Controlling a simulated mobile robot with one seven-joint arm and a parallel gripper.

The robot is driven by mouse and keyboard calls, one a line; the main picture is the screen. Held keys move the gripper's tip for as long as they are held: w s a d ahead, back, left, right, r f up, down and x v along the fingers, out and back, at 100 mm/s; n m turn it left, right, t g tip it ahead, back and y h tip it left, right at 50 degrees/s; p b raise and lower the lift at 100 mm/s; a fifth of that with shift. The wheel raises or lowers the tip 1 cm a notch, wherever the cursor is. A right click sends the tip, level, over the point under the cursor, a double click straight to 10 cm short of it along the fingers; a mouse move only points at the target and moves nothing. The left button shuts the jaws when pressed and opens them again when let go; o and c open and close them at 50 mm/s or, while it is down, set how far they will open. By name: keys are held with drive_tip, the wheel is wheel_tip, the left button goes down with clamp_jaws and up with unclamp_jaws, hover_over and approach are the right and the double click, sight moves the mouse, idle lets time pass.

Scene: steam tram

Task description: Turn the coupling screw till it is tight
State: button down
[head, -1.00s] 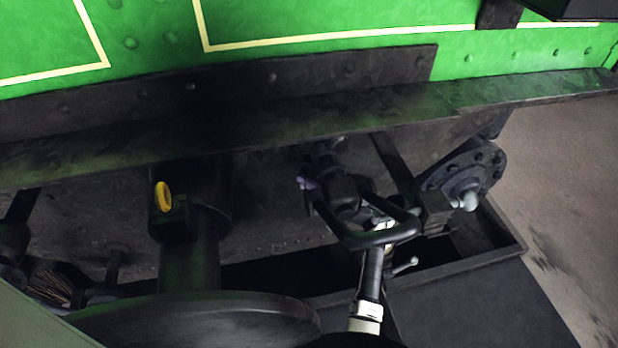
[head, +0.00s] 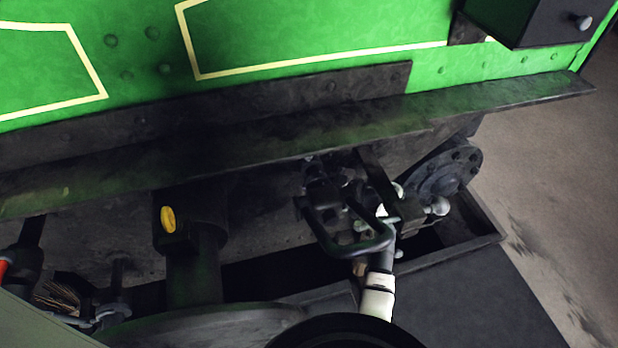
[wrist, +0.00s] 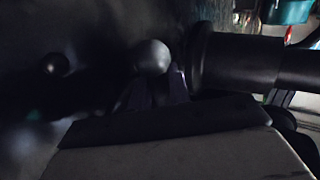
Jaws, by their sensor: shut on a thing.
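The screw coupling hangs below the buffer beam; its dark U-shaped link (head: 345,245) shows in the head view. In the wrist view a grey ball end (wrist: 152,57) stands at the fingertips of my gripper (wrist: 158,88), which is shut on what looks like the bar of the coupling screw. The bar itself is mostly hidden. A thick dark cylinder (wrist: 245,62) lies just right of the fingers. How tight the screw is cannot be seen.
The dark beam (head: 290,135) runs across above the coupling, under green panels (head: 310,40). A bolted flange (head: 447,172) is at right. A dark pit edge (head: 455,258) lies below.

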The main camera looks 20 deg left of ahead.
drive_tip(key=shift+w+d+n+h+p, duration=0.2)
drive_tip(key=shift+d+n+h+p, duration=0.15)
drive_tip(key=shift+h+p, duration=0.2)
drive_tip(key=c, duration=1.3)
unclamp_jaws()
drive_tip(key=shift+c, duration=0.2)
drive_tip(key=b+v, duration=0.2)
drive_tip(key=v, duration=1.2)
